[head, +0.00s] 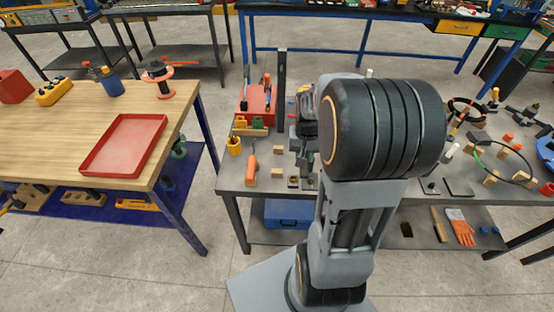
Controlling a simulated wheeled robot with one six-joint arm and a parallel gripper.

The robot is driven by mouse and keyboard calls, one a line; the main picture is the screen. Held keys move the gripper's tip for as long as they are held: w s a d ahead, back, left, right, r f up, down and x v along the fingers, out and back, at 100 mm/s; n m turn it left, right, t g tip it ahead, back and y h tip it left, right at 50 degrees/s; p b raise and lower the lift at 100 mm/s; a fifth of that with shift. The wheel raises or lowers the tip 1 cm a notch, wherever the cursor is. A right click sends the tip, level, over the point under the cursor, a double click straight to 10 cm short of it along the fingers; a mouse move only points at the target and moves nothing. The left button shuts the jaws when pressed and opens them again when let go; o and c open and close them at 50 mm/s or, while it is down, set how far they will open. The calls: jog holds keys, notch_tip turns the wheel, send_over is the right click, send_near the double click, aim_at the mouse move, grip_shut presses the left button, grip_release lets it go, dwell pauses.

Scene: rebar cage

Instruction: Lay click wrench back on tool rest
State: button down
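I cannot make out the click wrench in the head view. I cannot single out the tool rest either. My own arm stands in front of the middle of the grey workbench (232,184) and hides much of its top. My gripper does not show; it may be behind the large arm joint. Small wooden blocks (278,173) lie on the bench just left of my arm, but I cannot tell whether they belong to the rest.
An orange-handled tool (251,168), an orange cup (234,146) and a red tray (257,101) with tools are at the bench's left. Cables, blocks and a black ring (466,108) crowd its right. A wooden table (60,145) with an empty red tray (124,144) stands left, across a floor gap.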

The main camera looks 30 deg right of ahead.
jog(key=w+a+f, duration=0.1)
jog(key=w+f, duration=0.1)
jog(key=w, duration=0.1)
jog(key=w+a+f+p, duration=0.1)
jog(key=w+f, duration=0.2)
jog(key=w+a+f, duration=0.1)
jog(key=w+f, duration=0.1)
jog(key=w, duration=0.1)
jog(key=shift+w+a+f, duration=0.15)
jog(key=shift+a+f, duration=0.1)
jog(key=shift+a, duration=0.1)
jog(key=f, duration=0.1)
jog(key=w+f, duration=0.1)
jog(key=f, duration=0.1)
jog(key=shift+a+p, duration=0.15)
jog(key=shift+p, duration=0.2)
jog(key=shift+f, duration=0.35)
jog(key=shift+s+f, duration=0.1)
jog(key=shift+f, duration=0.05)
jog(key=shift+f, duration=0.1)
jog(key=c, duration=0.9)
grip_release()
